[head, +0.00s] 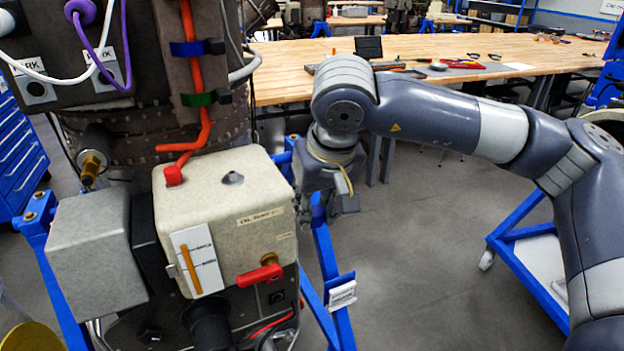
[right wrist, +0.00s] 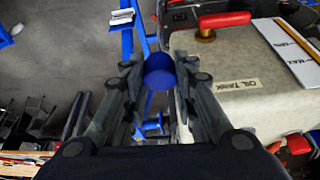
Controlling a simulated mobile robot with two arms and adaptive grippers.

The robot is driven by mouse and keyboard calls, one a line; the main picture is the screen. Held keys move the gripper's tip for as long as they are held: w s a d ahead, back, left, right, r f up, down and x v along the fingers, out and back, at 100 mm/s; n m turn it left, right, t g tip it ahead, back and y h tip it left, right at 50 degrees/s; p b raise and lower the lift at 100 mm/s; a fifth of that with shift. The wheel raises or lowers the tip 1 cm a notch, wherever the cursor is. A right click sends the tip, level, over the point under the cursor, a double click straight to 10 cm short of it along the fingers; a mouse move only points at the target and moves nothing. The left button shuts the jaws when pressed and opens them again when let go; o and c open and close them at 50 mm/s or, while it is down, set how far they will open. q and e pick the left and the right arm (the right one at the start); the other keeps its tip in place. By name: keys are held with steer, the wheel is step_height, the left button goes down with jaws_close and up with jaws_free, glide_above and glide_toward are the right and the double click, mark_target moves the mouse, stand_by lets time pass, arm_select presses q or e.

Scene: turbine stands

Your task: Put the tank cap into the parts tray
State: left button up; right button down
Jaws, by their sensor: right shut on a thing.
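My right gripper (head: 343,203) hangs just right of the cream oil tank (head: 262,235) in the head view, its fingers partly hidden by the wrist. In the right wrist view the gripper (right wrist: 158,85) is shut on a round blue cap (right wrist: 160,70), held between the fingertips beside the tank (right wrist: 225,65). The tank's top filler neck (head: 233,178) is uncovered. I cannot clearly make out a parts tray in either view. My left gripper is not in view.
A blue stand frame (head: 325,255) is close below the right gripper. A blue cart (head: 520,240) stands at the right. Grey floor between them is clear.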

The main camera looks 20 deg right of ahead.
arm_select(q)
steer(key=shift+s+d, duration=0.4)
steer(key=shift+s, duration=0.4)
arm_select(e)
step_height(320, 180, down, 14)
steer(key=s+d, duration=0.2)
steer(key=shift+s+d+f, duration=0.15)
steer(key=shift+s+d, duration=0.15)
steer(key=shift+d, duration=0.05)
